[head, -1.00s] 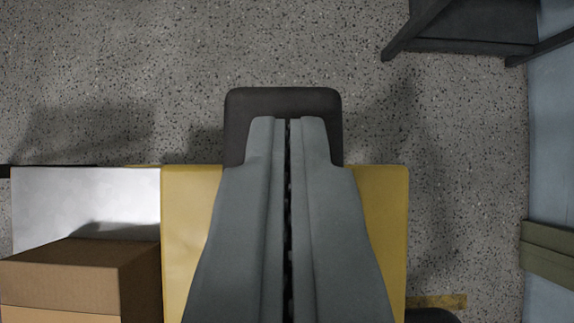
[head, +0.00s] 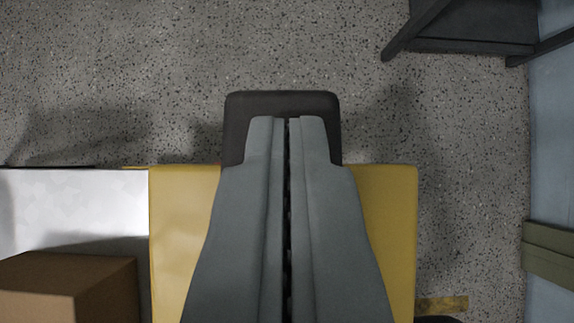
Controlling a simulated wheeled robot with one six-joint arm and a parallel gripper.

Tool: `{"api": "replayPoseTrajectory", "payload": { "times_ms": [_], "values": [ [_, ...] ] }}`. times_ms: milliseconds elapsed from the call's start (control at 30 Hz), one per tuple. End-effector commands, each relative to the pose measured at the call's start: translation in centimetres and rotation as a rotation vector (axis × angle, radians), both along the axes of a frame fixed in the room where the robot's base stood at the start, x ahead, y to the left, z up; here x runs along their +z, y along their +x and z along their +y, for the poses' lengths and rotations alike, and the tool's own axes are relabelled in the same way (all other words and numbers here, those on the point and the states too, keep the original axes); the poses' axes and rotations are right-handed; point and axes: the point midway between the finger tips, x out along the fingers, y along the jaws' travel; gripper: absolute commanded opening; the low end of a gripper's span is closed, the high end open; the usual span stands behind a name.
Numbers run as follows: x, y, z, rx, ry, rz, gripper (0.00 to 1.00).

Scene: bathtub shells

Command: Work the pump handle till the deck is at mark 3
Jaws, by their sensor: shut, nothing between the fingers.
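My gripper (head: 287,118) is shut and empty, in the middle of the view. Its fingertips lie over a dark, rounded block (head: 240,130), which looks like the pump handle's grip; I cannot tell whether they touch it. A yellow body (head: 390,240) lies below and behind the gripper, partly hidden by the fingers. A pale, flat surface (head: 75,205), which looks like the deck, adjoins it on the left. I see no numbered marks, so the deck's mark cannot be read.
A brown box (head: 70,280) sits on the pale surface at lower left. A dark frame (head: 470,30) stands at top right, by a blue-grey surface (head: 555,150) along the right edge. A yellow strip (head: 442,304) shows at lower right. Speckled floor (head: 200,50) ahead is clear.

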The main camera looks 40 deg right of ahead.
Motion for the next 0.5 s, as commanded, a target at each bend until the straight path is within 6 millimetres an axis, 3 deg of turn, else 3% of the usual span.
{"api": "replayPoseTrajectory", "payload": {
  "times_ms": [500],
  "values": [
    [7.3, -4.2, 4.3, 0.001, -0.002, -0.003, 0.0]
  ]
}}
